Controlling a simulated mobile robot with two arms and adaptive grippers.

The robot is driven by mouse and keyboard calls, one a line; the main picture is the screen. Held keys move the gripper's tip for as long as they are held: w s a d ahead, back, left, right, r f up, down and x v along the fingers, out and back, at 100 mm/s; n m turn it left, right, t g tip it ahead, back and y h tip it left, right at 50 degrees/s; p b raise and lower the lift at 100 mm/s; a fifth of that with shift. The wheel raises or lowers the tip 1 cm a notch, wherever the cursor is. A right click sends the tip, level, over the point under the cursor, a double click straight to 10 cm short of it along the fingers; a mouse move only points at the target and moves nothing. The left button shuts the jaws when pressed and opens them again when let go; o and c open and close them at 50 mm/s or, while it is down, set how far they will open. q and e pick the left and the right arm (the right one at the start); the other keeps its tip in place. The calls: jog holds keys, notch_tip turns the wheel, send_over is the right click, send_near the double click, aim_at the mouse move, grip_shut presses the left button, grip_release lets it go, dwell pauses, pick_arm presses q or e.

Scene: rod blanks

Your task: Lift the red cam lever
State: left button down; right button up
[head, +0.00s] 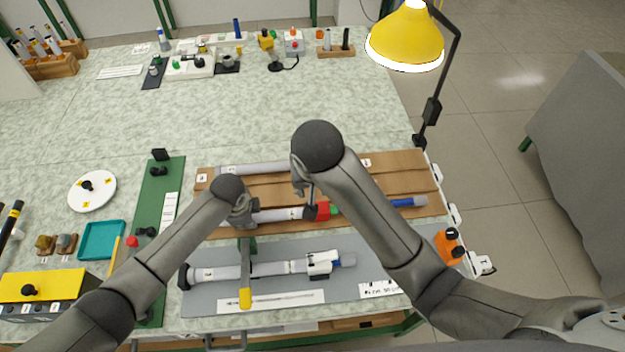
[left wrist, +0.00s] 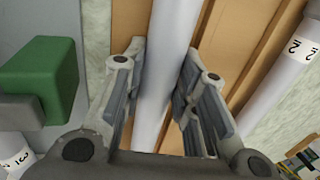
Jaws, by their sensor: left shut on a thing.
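A red part (head: 322,210) sits in the rod in the front groove of the brown tray; I cannot tell whether it is the cam lever. My right gripper (head: 308,205) is just left of and above it; its finger opening cannot be made out. My left gripper (head: 246,217) is shut on the pale grey rod (head: 280,215), left of the red part. The left wrist view shows the grey rod (left wrist: 166,60) between both fingers (left wrist: 160,85). A small red knob (head: 131,241) also shows on the left, by the green board.
The brown tray (head: 400,176) holds another rod at the back. A green block (left wrist: 42,75) is close left of my left gripper. An orange bottle (head: 447,243) stands right.

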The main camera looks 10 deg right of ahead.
pick_arm(q)
jog(key=c, duration=1.1)
grip_release()
